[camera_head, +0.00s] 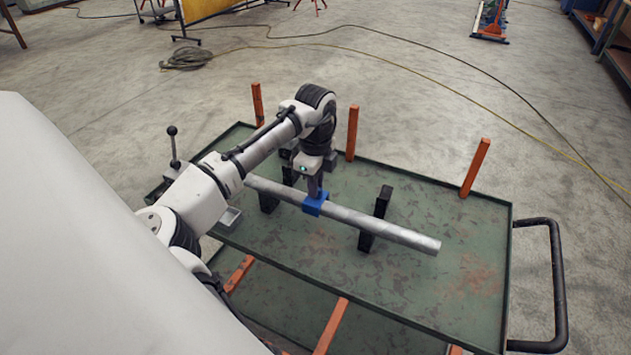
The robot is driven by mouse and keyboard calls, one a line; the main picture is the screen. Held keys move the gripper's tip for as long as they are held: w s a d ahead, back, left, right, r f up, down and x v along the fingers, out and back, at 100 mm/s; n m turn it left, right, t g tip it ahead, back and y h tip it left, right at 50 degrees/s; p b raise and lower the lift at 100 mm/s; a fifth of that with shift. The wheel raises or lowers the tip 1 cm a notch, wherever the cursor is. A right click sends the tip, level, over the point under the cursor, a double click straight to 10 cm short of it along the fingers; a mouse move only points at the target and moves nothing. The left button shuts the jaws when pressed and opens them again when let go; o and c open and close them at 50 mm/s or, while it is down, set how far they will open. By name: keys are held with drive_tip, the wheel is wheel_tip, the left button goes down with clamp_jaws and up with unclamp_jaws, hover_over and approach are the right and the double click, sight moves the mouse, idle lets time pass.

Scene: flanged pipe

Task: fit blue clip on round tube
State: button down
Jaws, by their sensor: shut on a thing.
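The round tube (370,224) is a long grey metal pipe that lies on black supports (375,217) above a green cart top. The blue clip (315,204) is at the tube, left of its middle, and covers part of it from above. Whether the clip is fully seated around the tube cannot be told from this view. My gripper (315,192) points down and is shut on the blue clip. The arm hides part of the tube's left end.
The green cart (440,290) has orange posts (475,167) along its far side and a black handle (558,290) at the right.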

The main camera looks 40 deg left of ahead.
drive_tip(key=shift+f, duration=0.15)
drive_tip(key=c, duration=1.3)
unclamp_jaws()
drive_tip(key=shift+c, duration=0.2)
wheel_tip(320, 180, up, 14)
drive_tip(key=b, duration=0.1)
drive_tip(key=shift+f, duration=0.1)
